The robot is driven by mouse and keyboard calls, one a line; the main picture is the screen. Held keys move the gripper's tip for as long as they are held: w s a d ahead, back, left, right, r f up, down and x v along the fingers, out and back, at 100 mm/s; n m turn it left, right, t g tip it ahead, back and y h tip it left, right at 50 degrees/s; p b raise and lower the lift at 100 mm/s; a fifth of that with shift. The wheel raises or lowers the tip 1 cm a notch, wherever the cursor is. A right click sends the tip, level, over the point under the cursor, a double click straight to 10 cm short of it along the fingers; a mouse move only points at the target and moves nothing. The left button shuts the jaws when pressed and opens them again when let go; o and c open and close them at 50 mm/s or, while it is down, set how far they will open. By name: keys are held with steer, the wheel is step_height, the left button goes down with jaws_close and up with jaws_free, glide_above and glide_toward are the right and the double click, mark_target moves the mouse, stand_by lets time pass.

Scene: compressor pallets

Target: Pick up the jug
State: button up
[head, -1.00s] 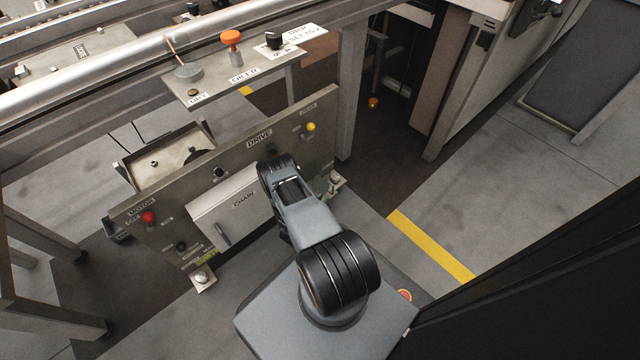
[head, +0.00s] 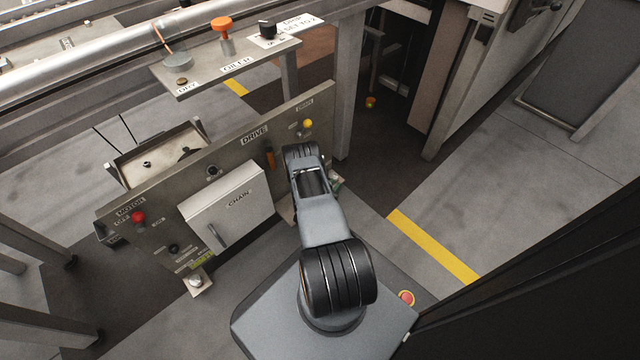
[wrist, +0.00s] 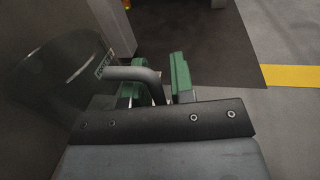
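The jug (wrist: 52,75) shows at the left of the wrist view as a dark, see-through, rounded body with a small pale label near its rim. Its grey handle (wrist: 135,73) sticks out to the right and bends down. My gripper (wrist: 158,85) has green fingertips on either side of the bent-down part of the handle. The handle hides part of the left finger, and a narrow gap shows before the right finger. The fingers look open around it.
A grey panel marked DRIVE (head: 254,135) with a CHAIN box (head: 228,205) stands left of my arm. A shelf (head: 190,82) with an orange-topped oiler (head: 222,35) is above it. Open floor with a yellow stripe (head: 432,245) lies to the right.

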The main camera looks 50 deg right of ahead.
steer(key=shift+c, duration=0.5)
jaws_close()
